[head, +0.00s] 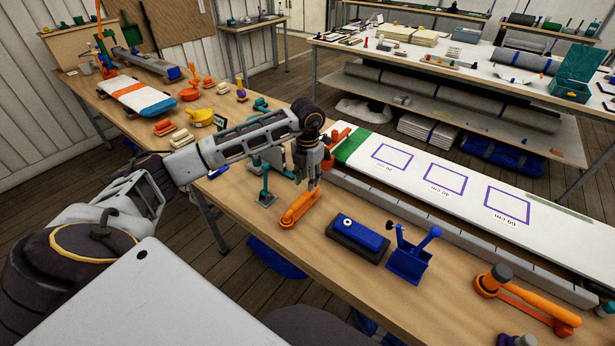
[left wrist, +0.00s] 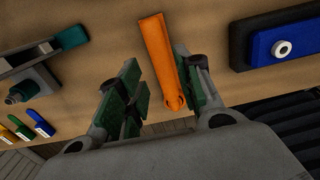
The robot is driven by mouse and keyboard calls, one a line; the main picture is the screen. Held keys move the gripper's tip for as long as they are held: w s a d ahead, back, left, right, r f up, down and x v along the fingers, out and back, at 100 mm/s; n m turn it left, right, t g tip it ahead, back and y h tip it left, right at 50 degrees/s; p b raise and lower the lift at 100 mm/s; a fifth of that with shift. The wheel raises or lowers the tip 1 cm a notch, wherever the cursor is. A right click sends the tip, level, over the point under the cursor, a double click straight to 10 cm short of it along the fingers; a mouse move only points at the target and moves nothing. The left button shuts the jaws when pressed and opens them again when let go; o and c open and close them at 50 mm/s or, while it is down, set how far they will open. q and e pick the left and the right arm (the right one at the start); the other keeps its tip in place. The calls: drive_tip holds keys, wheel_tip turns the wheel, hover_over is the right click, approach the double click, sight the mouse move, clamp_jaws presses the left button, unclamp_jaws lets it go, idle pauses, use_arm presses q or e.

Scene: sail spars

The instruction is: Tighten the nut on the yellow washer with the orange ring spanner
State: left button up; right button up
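An orange bar-shaped tool (head: 299,208), which looks like the ring spanner, lies on the wooden table just below my left gripper (head: 308,178). In the left wrist view the orange tool (left wrist: 160,55) reaches between the two green-padded fingers of my left gripper (left wrist: 160,95). Gaps show on both sides of it, so the gripper is open around its near end. I cannot make out the yellow washer or its nut for certain. My right gripper is not in view.
A blue block with a white ring (head: 360,232) and a blue holder (head: 410,260) stand to the right. A white board with purple squares (head: 430,175) lies behind them. A teal stand (head: 265,190) is close on the left. Another orange tool (head: 525,300) lies at the lower right.

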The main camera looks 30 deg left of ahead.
sight(307, 192)
use_arm(q)
drive_tip(key=shift+f+b, duration=1.35)
drive_tip(key=shift+f, duration=1.35)
drive_tip(key=shift+f+b, duration=0.3)
drive_tip(key=shift+f, duration=0.3)
drive_tip(key=shift+r, duration=0.15)
drive_tip(key=shift+c, duration=1)
clamp_jaws()
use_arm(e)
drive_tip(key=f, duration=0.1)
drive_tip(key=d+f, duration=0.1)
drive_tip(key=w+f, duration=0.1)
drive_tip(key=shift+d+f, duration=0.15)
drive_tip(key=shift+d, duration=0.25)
use_arm(q)
drive_tip(key=shift+r, duration=0.1)
